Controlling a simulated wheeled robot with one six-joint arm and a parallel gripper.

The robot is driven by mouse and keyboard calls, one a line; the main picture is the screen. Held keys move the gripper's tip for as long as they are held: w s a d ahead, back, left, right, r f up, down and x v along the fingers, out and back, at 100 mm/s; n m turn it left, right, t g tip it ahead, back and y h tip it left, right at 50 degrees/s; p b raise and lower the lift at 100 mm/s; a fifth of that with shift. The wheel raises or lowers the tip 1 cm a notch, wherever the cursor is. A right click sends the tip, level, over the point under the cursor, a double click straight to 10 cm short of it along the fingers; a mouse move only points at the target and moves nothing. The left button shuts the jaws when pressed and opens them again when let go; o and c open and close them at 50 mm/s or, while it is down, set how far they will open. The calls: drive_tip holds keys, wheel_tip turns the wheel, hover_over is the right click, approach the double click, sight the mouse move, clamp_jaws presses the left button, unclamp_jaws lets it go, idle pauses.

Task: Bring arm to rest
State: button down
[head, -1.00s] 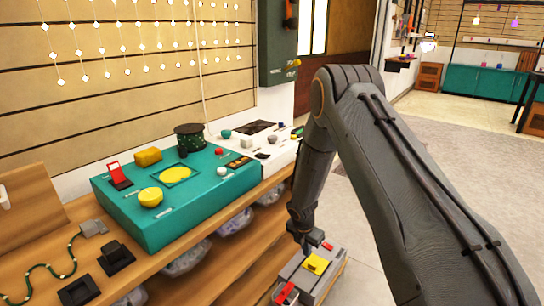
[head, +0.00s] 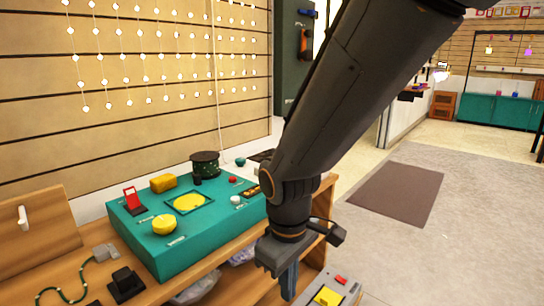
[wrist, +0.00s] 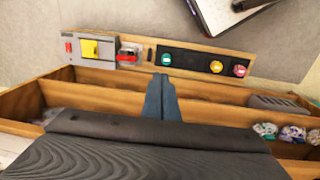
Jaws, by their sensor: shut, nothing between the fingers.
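My dark grey arm rises out of the top of the head view, and its wrist bends downward near the workbench edge. My gripper (head: 288,290) hangs pointing down in front of the bench shelves, with its fingers together and nothing seen in them. In the wrist view, the blue-grey fingers of my gripper (wrist: 162,82) also meet, over the shelf edge. The arm hides part of the bench behind it.
A teal box (head: 158,258) with yellow and red parts stands on the wooden bench. A low control panel with a yellow switch (head: 327,297) lies near the gripper; several coloured buttons show in the wrist view. Open floor (head: 375,260) lies to the right.

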drive_tip(key=s+r+m+y, duration=0.1)
drive_tip(key=s+r+m, duration=0.25)
drive_tip(key=s, duration=0.65)
drive_tip(key=d+r+m+p, duration=0.6)
drive_tip(key=d+r+p, duration=1)
drive_tip(key=p, duration=0.9)
wheel_tip(320, 180, up, 4)
drive_tip(key=shift+s+r+g+h, duration=0.1)
drive_tip(key=shift+s+g+h, duration=0.2)
drive_tip(key=shift+s+g, duration=0.15)
